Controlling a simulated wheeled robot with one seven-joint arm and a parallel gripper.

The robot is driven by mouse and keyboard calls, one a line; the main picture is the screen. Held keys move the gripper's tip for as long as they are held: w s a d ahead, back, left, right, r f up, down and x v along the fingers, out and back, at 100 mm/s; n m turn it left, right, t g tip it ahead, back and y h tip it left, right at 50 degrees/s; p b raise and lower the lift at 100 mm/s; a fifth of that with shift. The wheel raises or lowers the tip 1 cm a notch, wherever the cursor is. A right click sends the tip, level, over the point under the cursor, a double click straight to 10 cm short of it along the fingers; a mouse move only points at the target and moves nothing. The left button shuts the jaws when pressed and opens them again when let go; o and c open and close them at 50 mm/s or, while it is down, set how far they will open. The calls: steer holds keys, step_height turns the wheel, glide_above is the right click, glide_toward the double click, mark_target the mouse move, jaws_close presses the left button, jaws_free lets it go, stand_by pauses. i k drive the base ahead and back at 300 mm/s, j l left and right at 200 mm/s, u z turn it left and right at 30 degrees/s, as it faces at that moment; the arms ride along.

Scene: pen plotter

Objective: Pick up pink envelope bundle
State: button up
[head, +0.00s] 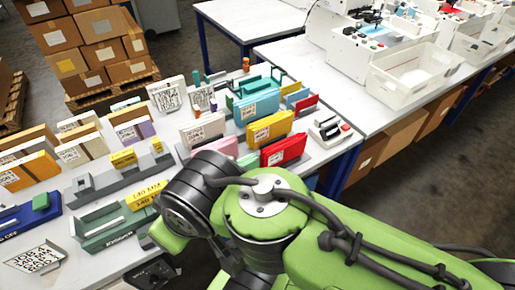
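A pale pink block (223,147), which looks like the pink envelope bundle, stands among the coloured bundles on the table, just behind my arm. My arm hides its lower part. My green and black arm (262,215) reaches in from the lower right over the front of the table. The end of my arm points down and away behind its own joints, so my gripper does not show.
A yellow bundle (271,128) and a red bundle (284,150) stand to the right of the pink one. A white bundle (203,129) is close behind it. A grey-green holder (112,224) sits front left. White machines (365,48) line the right-hand table.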

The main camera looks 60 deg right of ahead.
mark_target(229, 146)
steer(key=z, duration=1.35)
steer(key=i+j+u, duration=0.2)
steer(key=j+u, duration=0.2)
steer(key=i+j+u, duration=0.25)
steer(key=u, duration=0.2)
